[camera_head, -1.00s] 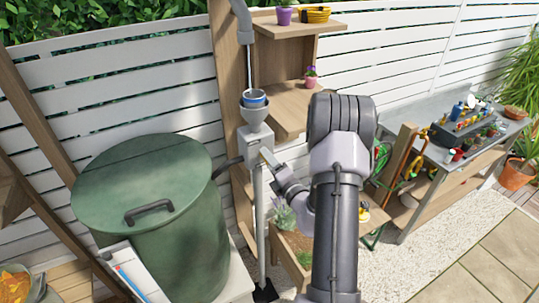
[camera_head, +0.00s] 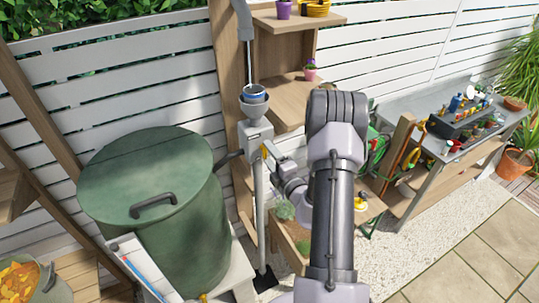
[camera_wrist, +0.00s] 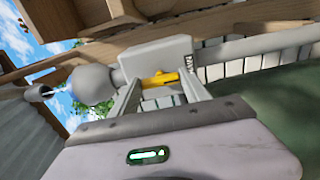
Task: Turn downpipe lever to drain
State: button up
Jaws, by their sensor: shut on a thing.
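The downpipe diverter is a grey box (camera_head: 256,133) on the pipe beside the green barrel, with a grey funnel (camera_head: 254,108) above it. Its yellow lever (camera_head: 264,151) is on the box's right side, small and partly covered by my gripper (camera_head: 270,152). In the wrist view the yellow lever (camera_wrist: 160,79) lies across between the two fingers of my gripper (camera_wrist: 160,85), in front of the grey box (camera_wrist: 155,55). The gripper is shut on the lever. Dark lettering shows on the box beside one finger, too small to read surely.
The lidded green barrel (camera_head: 150,185) stands close left of the pipe. A wooden shelf (camera_head: 292,100) juts out above right. A planter box (camera_head: 288,235) is below my arm. A workbench (camera_head: 410,100) stands further right. Open gravel (camera_head: 440,215) lies in front of it.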

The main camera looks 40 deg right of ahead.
jog(key=o, duration=1.4)
jog(key=b+v, duration=0.1)
jog(key=v, duration=1.6)
jog(key=shift+s+a+b, duration=0.1)
jog(key=shift+s+b, duration=0.1)
jog(key=shift+b, duration=0.1)
